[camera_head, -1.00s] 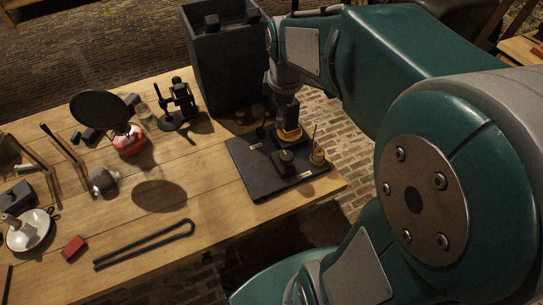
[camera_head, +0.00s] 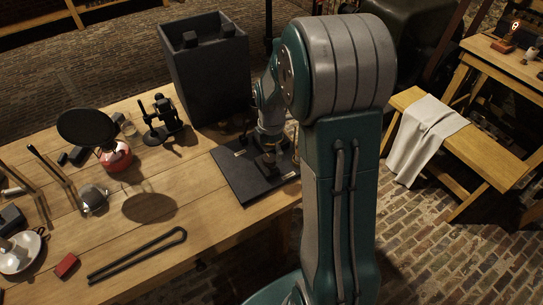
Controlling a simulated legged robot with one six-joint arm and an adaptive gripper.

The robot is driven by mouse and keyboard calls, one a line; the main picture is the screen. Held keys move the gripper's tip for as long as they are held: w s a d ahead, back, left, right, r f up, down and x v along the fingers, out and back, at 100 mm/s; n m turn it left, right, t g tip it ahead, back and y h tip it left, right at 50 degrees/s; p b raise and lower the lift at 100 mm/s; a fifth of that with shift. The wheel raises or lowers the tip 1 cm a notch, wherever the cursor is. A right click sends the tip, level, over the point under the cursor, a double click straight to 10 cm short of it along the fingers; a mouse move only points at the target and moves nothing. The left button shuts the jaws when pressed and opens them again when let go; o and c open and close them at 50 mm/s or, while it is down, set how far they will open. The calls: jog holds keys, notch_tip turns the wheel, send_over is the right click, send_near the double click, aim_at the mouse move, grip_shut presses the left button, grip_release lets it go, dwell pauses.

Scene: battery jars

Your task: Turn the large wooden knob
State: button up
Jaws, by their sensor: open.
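A dark flat board (camera_head: 243,177) lies on the right end of the wooden table, with small fittings on it. My gripper (camera_head: 267,146) points down over the board's back right part, close above a small dark fitting (camera_head: 268,161). My gripper is open, but its fingertips are small and dark here. A brownish band shows at the gripper's end; I cannot tell whether it belongs to the large wooden knob. The knob is not clearly seen. My arm hides the right edge of the board.
A tall dark box (camera_head: 205,75) stands behind the board. A black stand (camera_head: 162,120), a red burner (camera_head: 116,157) with a black disc, and black tongs (camera_head: 137,256) are on the table to the left. A bench (camera_head: 480,160) with a cloth (camera_head: 425,140) stands at right.

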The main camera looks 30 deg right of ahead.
aim_at(270, 157)
jog(key=shift+a+f, duration=0.35)
jog(key=shift+f, duration=0.4)
jog(key=shift+a+f, duration=0.3)
jog(key=shift+f, duration=0.4)
jog(key=shift+d, duration=0.45)
jog(key=shift+c, duration=1.1)
jog(key=c, duration=0.9)
